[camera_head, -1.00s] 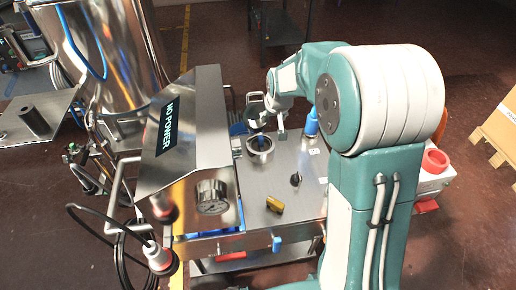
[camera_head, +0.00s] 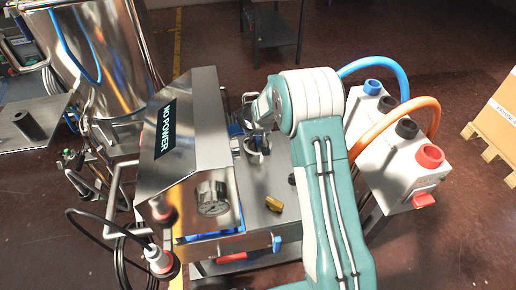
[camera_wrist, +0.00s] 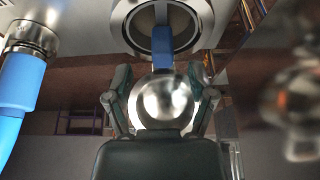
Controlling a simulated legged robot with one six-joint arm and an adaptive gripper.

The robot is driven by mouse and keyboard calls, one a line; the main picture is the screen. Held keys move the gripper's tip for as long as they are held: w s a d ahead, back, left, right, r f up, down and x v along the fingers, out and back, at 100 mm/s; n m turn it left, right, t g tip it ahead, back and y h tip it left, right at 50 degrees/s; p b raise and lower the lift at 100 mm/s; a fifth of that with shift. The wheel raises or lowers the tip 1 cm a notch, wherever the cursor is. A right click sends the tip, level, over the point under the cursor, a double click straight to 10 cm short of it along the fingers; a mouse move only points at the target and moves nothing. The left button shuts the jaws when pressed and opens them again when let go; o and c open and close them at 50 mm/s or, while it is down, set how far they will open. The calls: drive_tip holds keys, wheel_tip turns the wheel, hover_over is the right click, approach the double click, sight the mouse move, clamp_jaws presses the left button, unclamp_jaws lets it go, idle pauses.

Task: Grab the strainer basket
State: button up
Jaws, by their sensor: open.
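The round metal fitting that appears to hold the strainer basket (camera_wrist: 187,22) shows at the top of the wrist view, with a blue bar across its rim. A shiny round metal part (camera_wrist: 163,102) is below it; I cannot tell if it belongs to the basket. My gripper (camera_wrist: 162,78) is open, one finger on each side of the shiny part and the lower end of the blue bar. Contact cannot be told. In the head view, the fitting's ring (camera_head: 264,151) is partly hidden by my gripper and arm above the steel top.
A steel box labelled NO POWER (camera_head: 185,140) with a gauge (camera_head: 212,197) stands left of my arm. A white connector box (camera_head: 392,160) with blue and orange hoses stands to the right.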

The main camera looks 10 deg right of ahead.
sight(257, 138)
drive_tip(key=x, duration=0.4)
drive_tip(key=shift+w+a+f, duration=0.1)
drive_tip(key=shift+w+a, duration=0.15)
drive_tip(key=shift+w+d+f, duration=0.1)
drive_tip(key=shift+w+f, duration=0.1)
drive_tip(key=shift+f, duration=0.2)
clamp_jaws()
